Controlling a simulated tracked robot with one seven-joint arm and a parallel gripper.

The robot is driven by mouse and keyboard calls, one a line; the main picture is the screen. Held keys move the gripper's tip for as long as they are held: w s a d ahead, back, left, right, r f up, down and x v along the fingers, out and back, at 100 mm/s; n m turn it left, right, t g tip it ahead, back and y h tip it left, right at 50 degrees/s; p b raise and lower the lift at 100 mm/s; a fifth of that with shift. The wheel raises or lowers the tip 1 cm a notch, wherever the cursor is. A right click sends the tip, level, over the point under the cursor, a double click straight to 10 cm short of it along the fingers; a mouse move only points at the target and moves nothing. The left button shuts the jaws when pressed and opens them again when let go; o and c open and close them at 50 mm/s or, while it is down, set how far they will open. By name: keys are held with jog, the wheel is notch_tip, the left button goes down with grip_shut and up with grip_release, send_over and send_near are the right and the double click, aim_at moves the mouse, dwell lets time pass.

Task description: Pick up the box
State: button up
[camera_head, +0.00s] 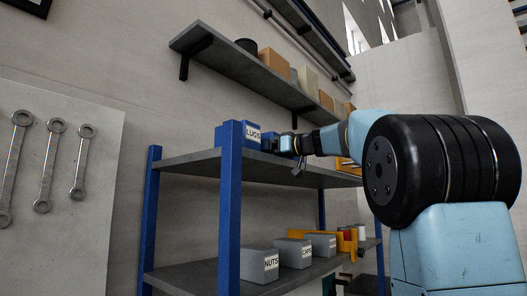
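A blue box labelled LUGS (251,134) stands on the top shelf of the blue-posted rack (190,164), partly hidden behind the front post. My arm reaches in from the right. My gripper (272,143) is at the right side of this box, very close to it or touching it; I cannot tell which. The fingers are small and dark against the blue, so their opening is not clear. Grey boxes labelled NUTS (259,265) and CAPS (294,252) stand on the lower shelf, with another grey labelled box (321,244) beside them.
A wall shelf (225,60) with several boxes hangs above the rack. The rack's front post (230,205) rises in front of the LUGS box. A yellow item (345,240) lies behind the lower boxes. Wrenches (48,165) hang on a panel at left.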

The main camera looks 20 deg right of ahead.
jog(key=c, duration=1.2)
notch_tip(320, 180, up, 18)
dwell(0.6)
